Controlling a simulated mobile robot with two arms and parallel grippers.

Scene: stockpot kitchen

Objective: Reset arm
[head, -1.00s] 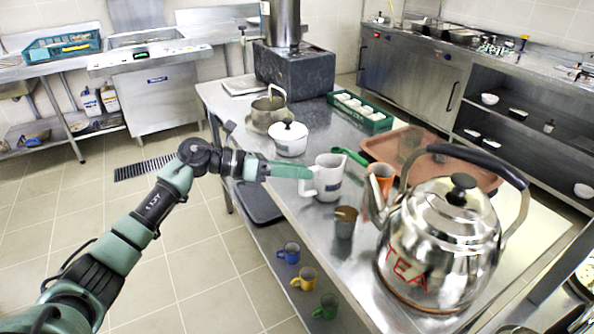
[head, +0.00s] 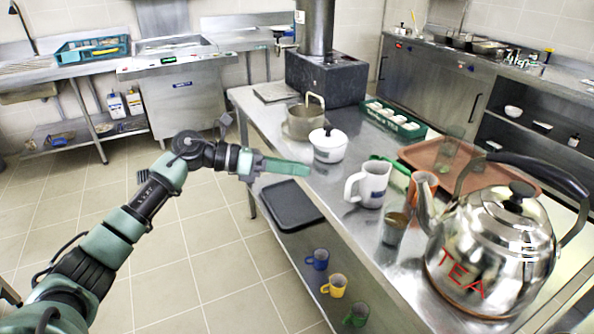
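My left arm reaches in from the left. Its gripper (head: 287,167) has green fingers that point right at the steel table's edge (head: 290,187), left of the white mug (head: 368,185) and below the white lidded pot (head: 328,144). The fingers overlap into one bar from this side, so their opening does not show. I see nothing held in them, and a gap shows between their tips and the mug. My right gripper is not in view.
On the table stand a large TEA kettle (head: 492,245), a metal cup (head: 394,229), an orange cup (head: 422,188), a brown tray (head: 425,154) and a green crate (head: 393,119). A dark tray (head: 291,204) and small mugs are on the lower shelf.

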